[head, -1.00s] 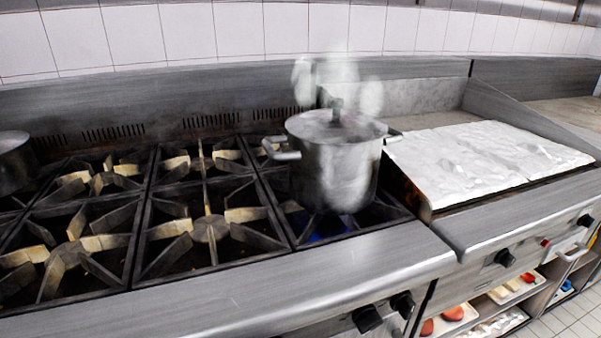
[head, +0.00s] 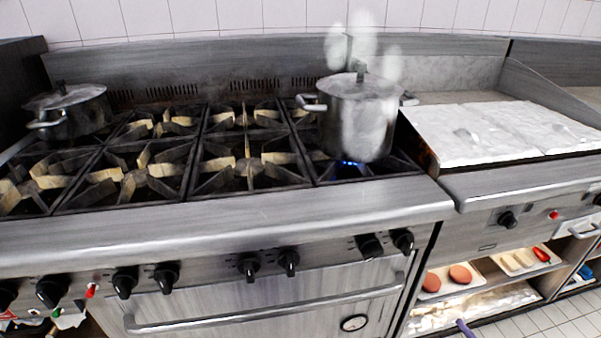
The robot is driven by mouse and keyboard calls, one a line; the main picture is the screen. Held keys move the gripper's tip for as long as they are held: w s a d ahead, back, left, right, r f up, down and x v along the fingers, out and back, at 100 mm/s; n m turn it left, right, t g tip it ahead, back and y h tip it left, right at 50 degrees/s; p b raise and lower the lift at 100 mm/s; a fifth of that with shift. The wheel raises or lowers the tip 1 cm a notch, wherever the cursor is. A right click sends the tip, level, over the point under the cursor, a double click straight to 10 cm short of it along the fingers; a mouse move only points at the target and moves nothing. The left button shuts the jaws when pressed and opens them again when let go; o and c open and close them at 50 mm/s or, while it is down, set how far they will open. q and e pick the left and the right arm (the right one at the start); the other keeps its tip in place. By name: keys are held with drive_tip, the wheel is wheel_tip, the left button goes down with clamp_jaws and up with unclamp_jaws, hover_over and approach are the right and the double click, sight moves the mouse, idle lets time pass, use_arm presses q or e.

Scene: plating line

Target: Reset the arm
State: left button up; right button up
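Neither of my grippers shows in the head view, and no part of either arm can be made out for certain. A second lidded pot (head: 72,112) stands at the far left rear of the stove.
The burners between the pots are bare. A foil-covered griddle (head: 500,130) lies right of the stove. Black knobs and a long oven handle (head: 265,310) line the front. Below the griddle, an open shelf holds a tray with reddish patties (head: 446,277) and another tray (head: 520,260).

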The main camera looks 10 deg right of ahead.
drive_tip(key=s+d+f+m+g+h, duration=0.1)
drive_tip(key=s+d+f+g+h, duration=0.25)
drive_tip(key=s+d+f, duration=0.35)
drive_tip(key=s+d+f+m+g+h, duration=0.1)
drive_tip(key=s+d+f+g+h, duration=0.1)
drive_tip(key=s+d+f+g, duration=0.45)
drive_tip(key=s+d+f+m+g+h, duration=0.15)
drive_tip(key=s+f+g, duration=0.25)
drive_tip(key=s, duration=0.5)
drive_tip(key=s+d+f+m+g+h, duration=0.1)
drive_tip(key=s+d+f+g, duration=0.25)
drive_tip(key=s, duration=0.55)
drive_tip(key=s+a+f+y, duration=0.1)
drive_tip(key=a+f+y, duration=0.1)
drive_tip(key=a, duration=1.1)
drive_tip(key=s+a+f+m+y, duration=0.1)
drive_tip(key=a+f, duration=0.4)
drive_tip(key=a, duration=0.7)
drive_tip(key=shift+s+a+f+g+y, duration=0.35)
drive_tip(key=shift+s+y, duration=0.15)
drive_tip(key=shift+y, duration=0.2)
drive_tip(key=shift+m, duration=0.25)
